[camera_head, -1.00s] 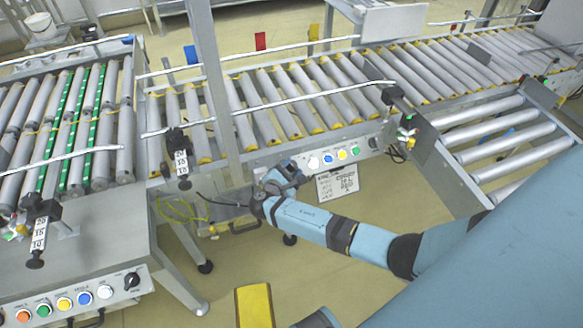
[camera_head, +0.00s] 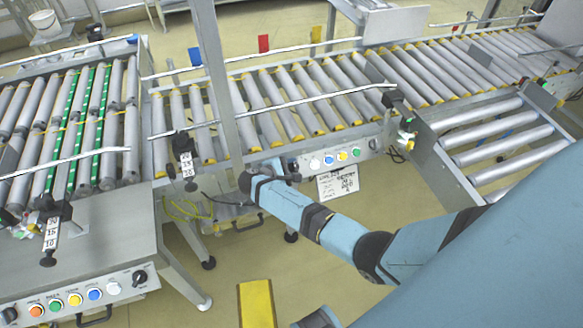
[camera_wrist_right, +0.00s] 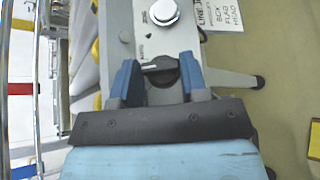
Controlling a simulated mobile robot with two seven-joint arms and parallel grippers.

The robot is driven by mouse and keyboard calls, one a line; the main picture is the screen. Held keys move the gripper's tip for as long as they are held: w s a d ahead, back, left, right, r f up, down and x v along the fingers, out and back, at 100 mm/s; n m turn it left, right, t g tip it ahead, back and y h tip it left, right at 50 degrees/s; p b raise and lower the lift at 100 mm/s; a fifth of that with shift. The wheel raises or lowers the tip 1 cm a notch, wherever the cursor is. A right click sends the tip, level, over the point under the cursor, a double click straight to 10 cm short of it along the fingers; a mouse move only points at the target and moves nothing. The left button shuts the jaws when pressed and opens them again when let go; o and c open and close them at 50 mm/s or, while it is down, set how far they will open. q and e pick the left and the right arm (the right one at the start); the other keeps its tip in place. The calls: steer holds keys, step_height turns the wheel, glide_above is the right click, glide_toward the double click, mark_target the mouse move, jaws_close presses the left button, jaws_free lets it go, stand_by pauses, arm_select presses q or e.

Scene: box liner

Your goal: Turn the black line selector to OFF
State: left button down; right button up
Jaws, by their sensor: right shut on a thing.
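The black line selector (camera_wrist_right: 160,68) sits on a grey control panel in the right wrist view. Its handle lies roughly crosswise in that picture, between the two blue fingers. My right gripper (camera_wrist_right: 158,82) is shut on the selector, one finger on each side. In the head view my right gripper (camera_head: 258,174) is at the left end of the middle conveyor's button panel (camera_head: 300,166), and it hides the selector there. Small lettering stands beside the selector, too blurred to read surely. My left gripper is not in view.
A white button (camera_head: 314,163) and other coloured buttons are on the panel to the right of my gripper. A white label sheet (camera_head: 338,181) hangs below. A second black selector (camera_head: 140,277) is on the near left panel. A grey post (camera_head: 215,90) rises close by.

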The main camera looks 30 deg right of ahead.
steer(key=shift+a, duration=0.1)
steer(key=o, duration=0.9)
steer(key=shift+r, duration=0.1)
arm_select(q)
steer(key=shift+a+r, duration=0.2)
